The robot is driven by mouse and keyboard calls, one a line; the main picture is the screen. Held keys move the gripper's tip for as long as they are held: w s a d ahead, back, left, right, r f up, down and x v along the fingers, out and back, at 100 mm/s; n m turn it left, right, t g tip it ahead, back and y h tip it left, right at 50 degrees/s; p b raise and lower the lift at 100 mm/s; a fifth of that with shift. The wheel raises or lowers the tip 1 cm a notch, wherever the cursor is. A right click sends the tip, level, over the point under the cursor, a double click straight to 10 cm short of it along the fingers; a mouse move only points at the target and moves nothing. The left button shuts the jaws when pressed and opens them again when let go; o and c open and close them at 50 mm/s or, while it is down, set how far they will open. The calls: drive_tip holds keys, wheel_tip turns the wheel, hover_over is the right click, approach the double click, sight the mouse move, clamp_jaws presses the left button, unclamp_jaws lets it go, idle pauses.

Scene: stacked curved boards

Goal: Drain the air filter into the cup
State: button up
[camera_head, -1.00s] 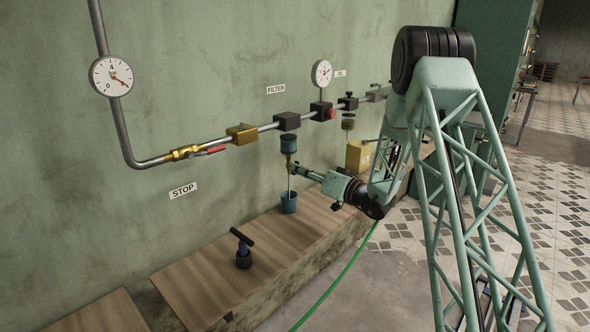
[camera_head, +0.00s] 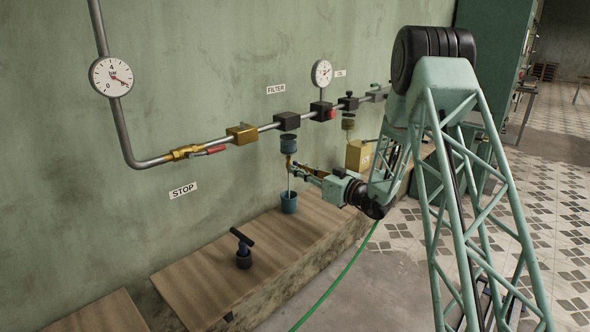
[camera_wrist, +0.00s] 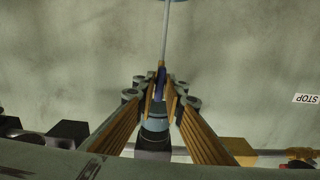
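The air filter (camera_head: 288,145), a dark blue-grey bowl with a brass lower end, hangs from the pipe under the FILTER label. In the wrist view its bowl (camera_wrist: 155,132) shows upside down behind the fingers. My gripper (camera_head: 296,168) is at the filter's lower end. In the wrist view its fingertips (camera_wrist: 162,86) are close together on a small dark blue drain knob (camera_wrist: 161,78), partly hidden by them. A thin pale stream runs from the drain to the blue cup (camera_head: 289,203), which stands upright on the bench directly below. The cup's inside is hidden.
The wooden bench (camera_head: 210,275) runs along the wall. The pipe carries a brass valve with a red handle (camera_head: 215,149) and gauges. A yellow box (camera_head: 358,155) is at right. A green hose (camera_head: 340,275) hangs in front.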

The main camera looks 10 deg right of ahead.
drive_tip(key=o, duration=0.3)
drive_tip(key=shift+s, duration=0.1)
drive_tip(key=shift+v, duration=3.45)
